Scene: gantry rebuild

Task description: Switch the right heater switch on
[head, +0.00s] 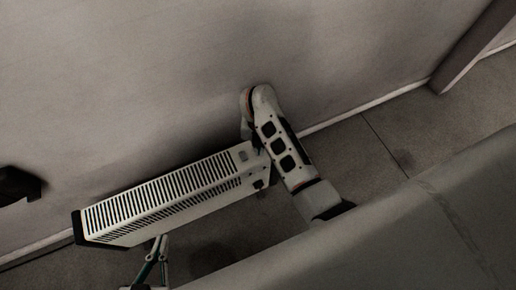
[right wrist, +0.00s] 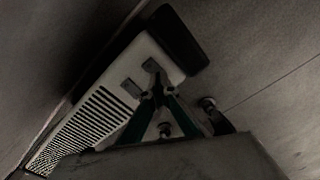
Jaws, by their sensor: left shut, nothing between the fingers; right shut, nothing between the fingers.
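The heater (head: 165,205) is a long pale box with dark slots, lying slantwise by the wall; its end also shows in the right wrist view (right wrist: 120,70). That end carries two small dark patches, apparently the switches, one (right wrist: 131,88) beside the slots and one (right wrist: 151,64) closer to the black end cap. I cannot tell their on or off state. My right gripper (right wrist: 157,88) is shut and empty, its tips over or close to the patch near the cap; contact is unclear. My left gripper (head: 162,240) is shut and empty at the heater's lower front edge.
The grey wall (head: 150,80) runs behind the heater, with a pale skirting strip (head: 375,102) at its foot. Dark floor (head: 400,140) is open to the right. A dark object (head: 18,184) shows at the left edge.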

